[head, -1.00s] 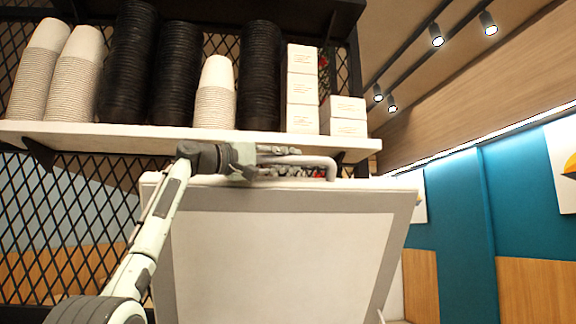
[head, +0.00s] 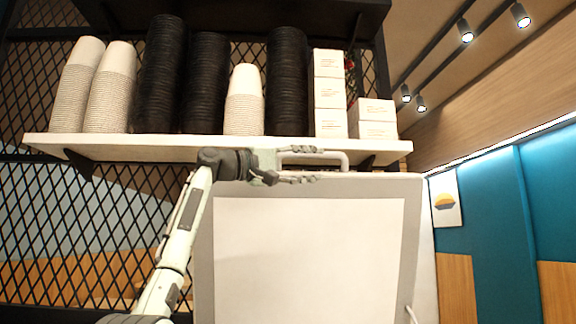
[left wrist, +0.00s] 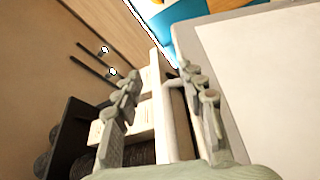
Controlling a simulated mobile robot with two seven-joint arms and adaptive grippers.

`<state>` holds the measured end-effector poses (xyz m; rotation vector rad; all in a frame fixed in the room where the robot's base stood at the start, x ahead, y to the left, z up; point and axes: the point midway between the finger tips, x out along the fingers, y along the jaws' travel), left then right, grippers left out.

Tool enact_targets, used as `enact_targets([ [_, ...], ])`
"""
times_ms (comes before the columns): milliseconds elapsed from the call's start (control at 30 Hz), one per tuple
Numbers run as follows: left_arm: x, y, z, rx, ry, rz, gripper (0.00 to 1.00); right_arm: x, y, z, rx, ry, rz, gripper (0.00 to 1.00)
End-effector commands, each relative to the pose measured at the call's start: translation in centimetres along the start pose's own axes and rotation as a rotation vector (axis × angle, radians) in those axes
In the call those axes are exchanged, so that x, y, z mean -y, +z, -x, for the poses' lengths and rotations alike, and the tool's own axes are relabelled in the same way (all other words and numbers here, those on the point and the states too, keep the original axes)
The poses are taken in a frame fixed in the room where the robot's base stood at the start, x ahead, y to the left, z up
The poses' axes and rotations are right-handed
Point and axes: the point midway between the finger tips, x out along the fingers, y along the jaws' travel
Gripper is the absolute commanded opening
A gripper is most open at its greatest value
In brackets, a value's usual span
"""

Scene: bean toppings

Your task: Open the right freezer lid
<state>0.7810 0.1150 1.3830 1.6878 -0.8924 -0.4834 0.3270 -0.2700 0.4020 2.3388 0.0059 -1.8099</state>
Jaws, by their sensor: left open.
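The right freezer lid (head: 310,265) stands raised, close to upright, with its pale inner panel and grey border facing me in the head view. Its bar handle (head: 346,160) sticks out at the top edge. My left gripper (head: 304,164) is open at the handle, its fingers pointing right. In the left wrist view, the handle (left wrist: 171,120) lies between the open fingers (left wrist: 160,85), and the lid's panel (left wrist: 270,70) fills the right side. Whether a finger touches the handle I cannot tell. My right gripper is not in view.
A white shelf (head: 225,146) runs just above the lid and my left gripper. It bears stacked white cups (head: 110,85), black stacks (head: 285,80) and white boxes (head: 328,90). A black mesh (head: 100,215) stands behind. A teal wall (head: 490,200) is at right.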

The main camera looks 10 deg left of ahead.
Motion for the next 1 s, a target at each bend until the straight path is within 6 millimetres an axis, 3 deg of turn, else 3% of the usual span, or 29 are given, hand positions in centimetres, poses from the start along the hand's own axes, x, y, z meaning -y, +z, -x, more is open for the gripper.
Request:
enact_targets([
  [200,0.1,-0.1,5.0,-0.004,0.0,-0.002,0.41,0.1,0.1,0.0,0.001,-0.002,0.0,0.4],
  [433,0.0,-0.1,8.6,-0.002,0.0,-0.001,0.41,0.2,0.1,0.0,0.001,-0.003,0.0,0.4],
  [833,0.0,0.1,9.6,0.001,0.0,0.0,0.41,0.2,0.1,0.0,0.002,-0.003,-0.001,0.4],
  [1000,0.0,0.0,9.6,0.0,0.0,0.0,0.21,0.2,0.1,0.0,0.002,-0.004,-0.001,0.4],
])
